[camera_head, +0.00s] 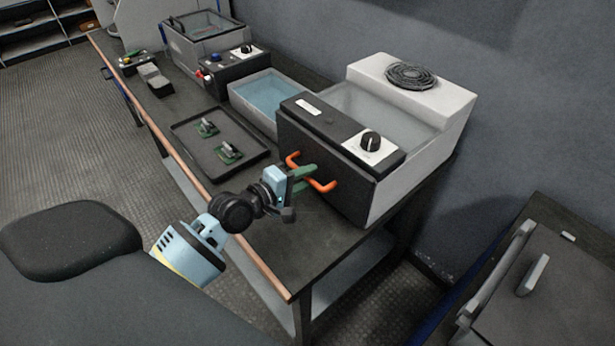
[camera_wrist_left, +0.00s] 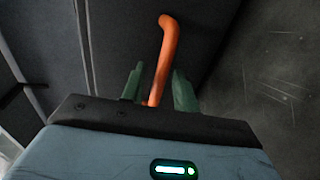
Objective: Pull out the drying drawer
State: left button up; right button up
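The drying drawer has a dark front (camera_head: 325,160) with an orange bar handle (camera_head: 325,186), in the unit at the right end of the bench. The front looks flush with the housing. My left gripper (camera_head: 308,178) has its green fingers at the handle. In the left wrist view the gripper (camera_wrist_left: 157,88) is open, with the orange handle (camera_wrist_left: 165,50) running between the two fingers. Small gaps show between fingers and handle, so it does not look clamped. The handle's lower end is hidden behind the gripper body. My right gripper is in neither view.
The bench's wooden front edge (camera_head: 255,262) runs below my left arm.

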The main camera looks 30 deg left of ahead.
pick_arm(q)
jog(key=shift+w+d+f, duration=0.1)
jog(key=shift+w+d, duration=0.05)
jog(key=shift+w, duration=0.2)
jog(key=shift+c, duration=0.3)
grip_shut()
jog(key=shift+s, duration=0.1)
